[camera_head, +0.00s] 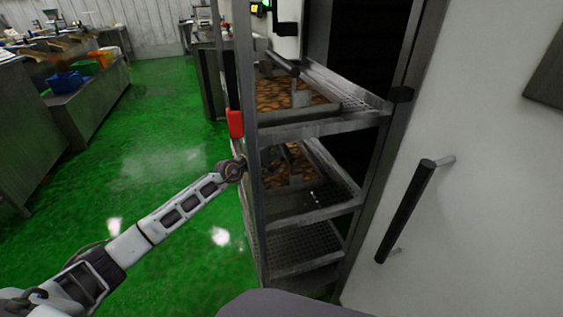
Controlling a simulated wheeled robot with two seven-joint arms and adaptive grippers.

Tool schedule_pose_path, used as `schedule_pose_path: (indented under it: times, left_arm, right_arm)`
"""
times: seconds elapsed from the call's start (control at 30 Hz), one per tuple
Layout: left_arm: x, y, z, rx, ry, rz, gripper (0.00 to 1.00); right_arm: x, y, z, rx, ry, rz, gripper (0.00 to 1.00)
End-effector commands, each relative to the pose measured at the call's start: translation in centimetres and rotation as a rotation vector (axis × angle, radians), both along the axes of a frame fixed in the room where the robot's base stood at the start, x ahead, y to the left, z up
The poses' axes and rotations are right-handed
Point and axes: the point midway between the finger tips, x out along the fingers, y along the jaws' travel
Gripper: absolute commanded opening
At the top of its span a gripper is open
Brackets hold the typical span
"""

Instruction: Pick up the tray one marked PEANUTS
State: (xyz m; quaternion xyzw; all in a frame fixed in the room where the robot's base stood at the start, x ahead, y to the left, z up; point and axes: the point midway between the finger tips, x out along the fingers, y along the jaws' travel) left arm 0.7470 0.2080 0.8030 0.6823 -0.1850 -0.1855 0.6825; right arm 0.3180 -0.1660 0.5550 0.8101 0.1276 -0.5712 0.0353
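A metal rack stands in the middle with several shelves. An upper tray (283,95) with brown, nut-like contents sits on its upper level. A lower tray (290,183) with similar brown contents sits on the shelf below. I can read no PEANUTS marking on either tray. My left arm reaches in from the left to the rack's front post. My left gripper (284,158) is partly hidden behind that post, dark and small near the lower tray; whether it touches the tray or how far its fingers are apart cannot be told. My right gripper is not in view.
The rack's post (250,150) stands close to my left wrist. The bottom shelf (300,248) looks empty. A white door with a black handle (405,210) stands at the right. Green floor (165,150) is clear at the left, with metal counters and bins beyond.

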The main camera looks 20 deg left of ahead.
Motion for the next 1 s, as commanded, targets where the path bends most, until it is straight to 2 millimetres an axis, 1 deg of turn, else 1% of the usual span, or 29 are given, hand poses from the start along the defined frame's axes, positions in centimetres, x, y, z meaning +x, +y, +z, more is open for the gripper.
schedule_pose_path:
  times: [0.23, 0.43, 0.47, 0.8, 0.83, 1.0]
  left_arm:
    - [0.03, -0.03, 0.02, 0.0, 0.0, 0.0, 0.46]
    - [0.02, -0.03, 0.02, 0.0, 0.0, 0.0, 0.46]
    - [0.02, -0.02, 0.02, 0.0, 0.0, 0.0, 0.45]
    - [0.01, -0.02, 0.01, 0.0, 0.0, 0.0, 0.01]
    - [0.01, -0.02, 0.01, 0.0, 0.0, 0.0, 0.0]
    - [0.01, -0.02, -0.01, 0.0, 0.0, 0.0, 0.0]
  right_arm:
    - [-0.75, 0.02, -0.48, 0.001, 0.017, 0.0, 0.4]
    - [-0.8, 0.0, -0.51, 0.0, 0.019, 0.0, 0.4]
    - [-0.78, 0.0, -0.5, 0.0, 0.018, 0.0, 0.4]
    - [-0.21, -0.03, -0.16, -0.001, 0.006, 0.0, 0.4]
    - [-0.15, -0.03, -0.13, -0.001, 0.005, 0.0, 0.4]
    - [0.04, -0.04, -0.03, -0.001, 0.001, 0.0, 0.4]
